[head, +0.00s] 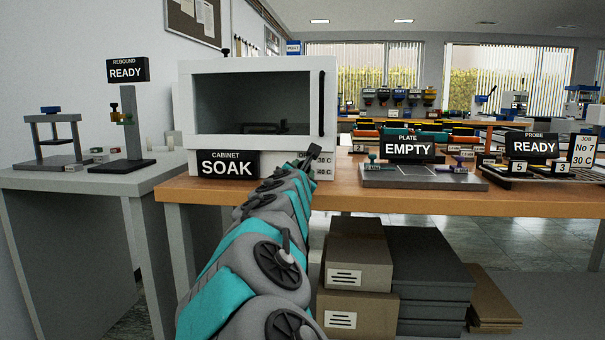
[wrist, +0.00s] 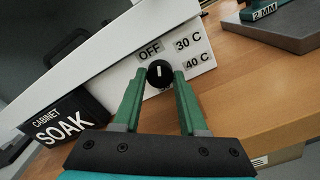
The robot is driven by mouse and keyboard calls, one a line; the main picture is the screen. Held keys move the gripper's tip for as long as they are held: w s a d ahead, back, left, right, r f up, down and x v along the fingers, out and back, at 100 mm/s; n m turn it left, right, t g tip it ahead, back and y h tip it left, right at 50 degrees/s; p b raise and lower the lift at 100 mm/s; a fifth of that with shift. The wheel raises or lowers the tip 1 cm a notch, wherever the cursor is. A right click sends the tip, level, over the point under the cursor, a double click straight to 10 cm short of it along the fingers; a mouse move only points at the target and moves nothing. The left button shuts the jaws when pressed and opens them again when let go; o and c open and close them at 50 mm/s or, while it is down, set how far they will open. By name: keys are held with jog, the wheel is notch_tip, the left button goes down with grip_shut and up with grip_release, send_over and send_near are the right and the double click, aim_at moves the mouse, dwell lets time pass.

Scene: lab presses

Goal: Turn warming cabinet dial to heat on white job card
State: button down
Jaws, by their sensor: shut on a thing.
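The warming cabinet (head: 256,75) is a white box with a dark window, standing on the wooden bench. Its black dial (wrist: 158,76) has a white mark that points up in the wrist view, between the OFF label (wrist: 149,51) and the 30 C label (wrist: 188,43), and looks nearer OFF. A 40 C label (wrist: 197,62) sits lower right. My gripper (wrist: 158,80) has its green fingers shut on the dial's two sides. In the head view my gripper (head: 308,160) is at the cabinet's lower right front and hides the dial. The white job card (head: 583,150) reads JOB No 7, 30 C.
A black CABINET SOAK sign (head: 227,164) stands at the cabinet's lower left front. To the right on the bench are a PLATE EMPTY sign (head: 408,148) and a PROBE READY sign (head: 532,145). Boxes (head: 357,265) are stacked under the bench.

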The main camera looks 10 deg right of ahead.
jog(key=m+b, duration=0.1)
jog(key=m, duration=0.3)
jog(key=shift+f+b, duration=0.2)
jog(key=shift+b, duration=0.15)
jog(key=shift+m+b, duration=0.6)
jog(key=shift+m, duration=0.9)
jog(key=shift+r, duration=0.1)
jog(key=shift+c, duration=2.2)
grip_release()
